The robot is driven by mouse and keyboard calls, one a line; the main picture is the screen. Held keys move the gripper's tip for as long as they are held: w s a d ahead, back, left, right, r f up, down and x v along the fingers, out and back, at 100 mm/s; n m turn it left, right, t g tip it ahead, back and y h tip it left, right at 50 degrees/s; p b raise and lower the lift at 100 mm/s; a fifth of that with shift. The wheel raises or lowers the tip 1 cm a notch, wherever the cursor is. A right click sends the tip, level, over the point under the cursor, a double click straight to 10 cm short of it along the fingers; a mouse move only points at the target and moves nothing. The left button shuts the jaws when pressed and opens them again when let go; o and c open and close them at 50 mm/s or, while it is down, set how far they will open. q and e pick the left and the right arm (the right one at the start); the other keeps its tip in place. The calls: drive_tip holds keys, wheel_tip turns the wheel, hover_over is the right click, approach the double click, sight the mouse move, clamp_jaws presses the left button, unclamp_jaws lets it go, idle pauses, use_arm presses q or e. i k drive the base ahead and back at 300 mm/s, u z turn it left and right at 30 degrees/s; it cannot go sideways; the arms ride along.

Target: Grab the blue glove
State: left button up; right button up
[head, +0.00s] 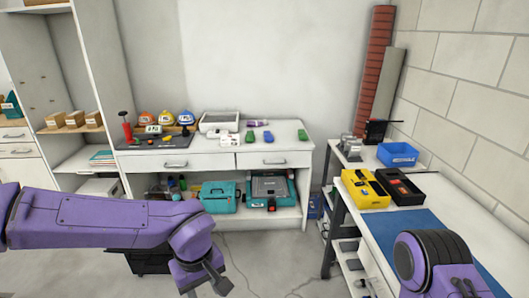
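A small blue item (268,136) lies on top of the white cabinet, right of a small green item (250,137). It may be the blue glove, but it is too small to tell for sure. My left gripper (206,283) hangs at the bottom of the view, in front of the cabinet and well apart from the blue item. Its fingers are seen from above and their opening is unclear. My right gripper (464,288) is at the bottom right by the workbench, mostly hidden by its own wrist.
The white cabinet (210,160) also bears helmets (166,118) and a white device (219,121). Teal cases (219,196) fill its lower shelf. The right workbench (450,203) holds a yellow case (364,188), a black case (399,186) and a blue bin (397,154). Floor between them is open.

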sight(269, 137)
drive_tip(key=u, duration=0.4)
drive_tip(key=i, duration=1.85)
drive_tip(key=z, duration=0.5)
drive_tip(key=i, duration=1.85)
drive_tip(key=z, duration=0.9)
